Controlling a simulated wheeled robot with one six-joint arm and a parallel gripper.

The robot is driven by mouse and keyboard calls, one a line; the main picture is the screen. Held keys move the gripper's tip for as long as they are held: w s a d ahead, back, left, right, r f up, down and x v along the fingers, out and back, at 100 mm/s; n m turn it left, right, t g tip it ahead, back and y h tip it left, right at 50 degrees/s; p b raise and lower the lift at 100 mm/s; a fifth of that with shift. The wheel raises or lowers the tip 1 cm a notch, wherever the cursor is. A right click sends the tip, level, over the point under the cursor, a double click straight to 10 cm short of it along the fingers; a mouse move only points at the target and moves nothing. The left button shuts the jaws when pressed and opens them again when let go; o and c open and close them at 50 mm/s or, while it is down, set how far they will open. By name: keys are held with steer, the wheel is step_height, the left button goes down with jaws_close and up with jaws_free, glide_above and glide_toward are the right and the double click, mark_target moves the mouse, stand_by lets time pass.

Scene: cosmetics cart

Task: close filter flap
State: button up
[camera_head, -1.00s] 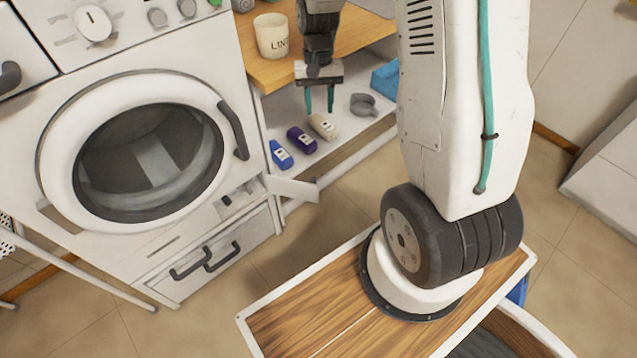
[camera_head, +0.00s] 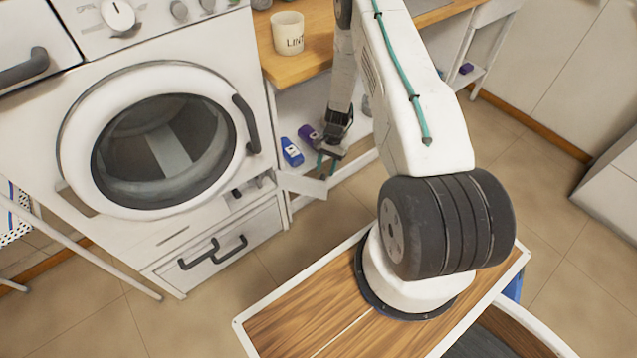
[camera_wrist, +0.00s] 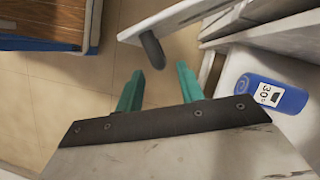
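The filter flap (camera_head: 303,186) is a small white panel at the lower right of the washing machine. It stands open, sticking out to the right from the filter recess (camera_head: 250,190). My gripper (camera_head: 326,163) is low in front of the shelf, close to the flap's free end; contact cannot be told in the head view. In the wrist view a white panel (camera_wrist: 185,14) with a dark knob, apparently the flap, lies beyond the fingertips. My gripper's teal fingers (camera_wrist: 159,82) are apart with nothing between them.
A blue bottle (camera_head: 291,152) and a purple bottle (camera_head: 308,134) stand on the low shelf beside the gripper. The blue bottle is near the right finger in the wrist view (camera_wrist: 262,94).

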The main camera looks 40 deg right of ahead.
steer(key=x, duration=0.6)
steer(key=shift+a+f, duration=0.1)
steer(key=shift+f, duration=0.2)
jaws_close()
